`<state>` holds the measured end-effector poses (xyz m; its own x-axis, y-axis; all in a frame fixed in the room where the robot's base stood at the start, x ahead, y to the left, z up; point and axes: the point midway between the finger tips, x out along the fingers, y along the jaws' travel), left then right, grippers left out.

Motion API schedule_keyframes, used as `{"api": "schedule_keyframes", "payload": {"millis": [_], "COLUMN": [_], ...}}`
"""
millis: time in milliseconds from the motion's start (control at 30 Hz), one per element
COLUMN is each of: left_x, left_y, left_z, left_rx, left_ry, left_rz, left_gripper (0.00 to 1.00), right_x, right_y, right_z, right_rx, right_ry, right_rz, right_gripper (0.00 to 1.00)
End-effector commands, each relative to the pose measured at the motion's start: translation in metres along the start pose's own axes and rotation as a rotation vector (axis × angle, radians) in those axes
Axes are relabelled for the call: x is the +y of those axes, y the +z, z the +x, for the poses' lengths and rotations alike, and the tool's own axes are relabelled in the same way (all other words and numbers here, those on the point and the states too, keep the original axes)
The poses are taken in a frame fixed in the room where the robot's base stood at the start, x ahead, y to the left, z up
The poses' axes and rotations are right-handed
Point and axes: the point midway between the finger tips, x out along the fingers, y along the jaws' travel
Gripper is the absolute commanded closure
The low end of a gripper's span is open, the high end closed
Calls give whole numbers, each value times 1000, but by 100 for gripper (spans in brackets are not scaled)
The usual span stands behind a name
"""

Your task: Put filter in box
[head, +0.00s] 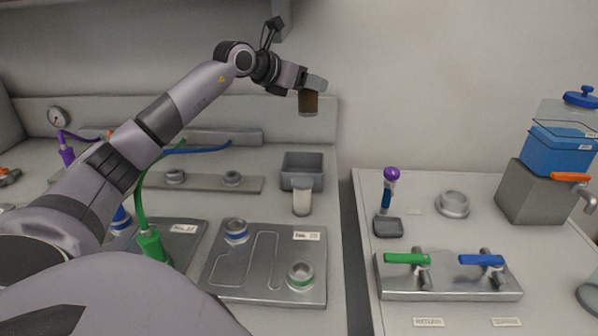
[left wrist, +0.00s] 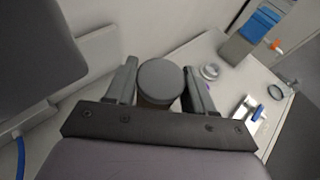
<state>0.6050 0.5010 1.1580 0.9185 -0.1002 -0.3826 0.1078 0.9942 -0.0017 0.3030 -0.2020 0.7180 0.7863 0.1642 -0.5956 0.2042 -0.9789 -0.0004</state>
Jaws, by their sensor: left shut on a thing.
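My left gripper (head: 314,84) is raised high above the back of the left bench, shut on a brown cylinder with a grey end, which looks like the filter (head: 308,102). In the left wrist view the round grey end of the filter (left wrist: 160,80) shows between the two fingers of my left gripper (left wrist: 160,90). The box, a small open grey bin (head: 303,162), stands on the bench well below the filter. The inside of the box is only partly visible. My right gripper is not in view.
A pale white cylinder (head: 302,198) stands just in front of the box. A metal plate (head: 260,262) with ringed ports lies nearer. A gap separates the right bench, with its green valve handle (head: 407,259), blue valve handle (head: 482,260) and blue container (head: 557,150).

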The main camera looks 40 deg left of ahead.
Motion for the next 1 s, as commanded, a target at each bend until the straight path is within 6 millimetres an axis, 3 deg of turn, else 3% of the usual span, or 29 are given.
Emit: {"api": "schedule_keyframes", "payload": {"millis": [133, 233, 800, 1000], "left_x": [8, 10, 9, 9], "left_y": [4, -4, -125, -140], "left_z": [-3, 0, 50, 56], "left_rx": [1, 4, 4, 0], "left_ry": [20, 24, 22, 21], "left_rz": [-8, -9, -10, -9], "left_gripper": [77, 77, 77, 77], "right_x": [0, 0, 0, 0], "right_y": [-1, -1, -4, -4], "right_z": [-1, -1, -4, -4], "right_rx": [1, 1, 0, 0], "right_ry": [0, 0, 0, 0], "right_rz": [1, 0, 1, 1], "right_gripper": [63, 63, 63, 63]}}
